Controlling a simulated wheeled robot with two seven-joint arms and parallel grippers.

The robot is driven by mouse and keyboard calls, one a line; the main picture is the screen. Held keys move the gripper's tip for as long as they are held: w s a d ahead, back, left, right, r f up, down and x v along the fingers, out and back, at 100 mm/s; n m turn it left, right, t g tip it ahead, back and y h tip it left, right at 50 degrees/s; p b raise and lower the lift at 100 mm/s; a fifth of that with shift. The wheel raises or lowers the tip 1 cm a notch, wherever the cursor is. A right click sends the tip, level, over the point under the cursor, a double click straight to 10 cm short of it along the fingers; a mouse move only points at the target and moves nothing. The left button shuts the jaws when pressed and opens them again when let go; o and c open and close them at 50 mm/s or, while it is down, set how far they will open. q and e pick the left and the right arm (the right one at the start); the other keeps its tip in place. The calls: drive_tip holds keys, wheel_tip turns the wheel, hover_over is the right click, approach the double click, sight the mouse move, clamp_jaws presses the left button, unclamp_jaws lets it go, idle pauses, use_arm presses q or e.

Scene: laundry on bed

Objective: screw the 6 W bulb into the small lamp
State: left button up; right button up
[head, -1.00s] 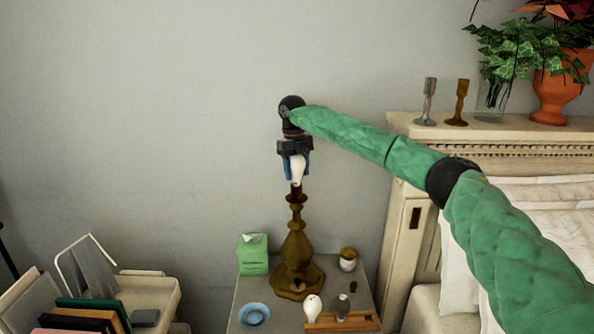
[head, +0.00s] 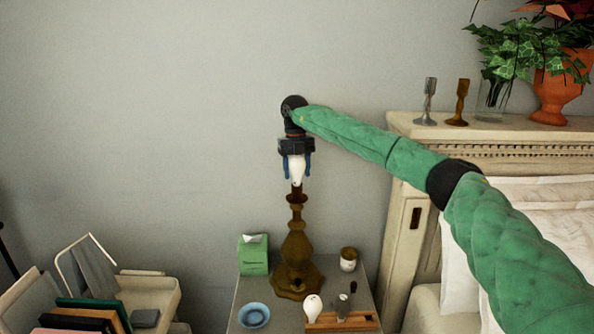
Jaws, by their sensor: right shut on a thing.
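A white bulb (head: 297,172) stands upright over the top of the brown lamp (head: 297,250), in line with its neck. Its lower end meets the lamp's top; I cannot tell how deep it sits. My right gripper (head: 297,168) points straight down and is shut on this bulb, with a blue finger on each side. No wattage mark is readable. Another white bulb (head: 312,304) and a greyish one (head: 342,305) are at the wooden tray (head: 325,323) on the nightstand. My left gripper is not in view.
The nightstand (head: 240,305) also holds a green tissue box (head: 253,258), a blue dish (head: 254,315) and a lidded jar (head: 348,259). The headboard (head: 402,235) and bed are at right, under my right arm. A white cart (head: 155,295) stands at left.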

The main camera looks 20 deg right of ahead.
drive_tip(key=shift+m, duration=1.7)
drive_tip(key=shift+m+y, duration=0.3)
drive_tip(key=shift+m, duration=1.4)
drive_tip(key=shift+m, duration=1)
drive_tip(key=shift+w+a+m+t+y, duration=0.1)
drive_tip(key=shift+m+t+y, duration=0.2)
drive_tip(key=shift+m, duration=0.4)
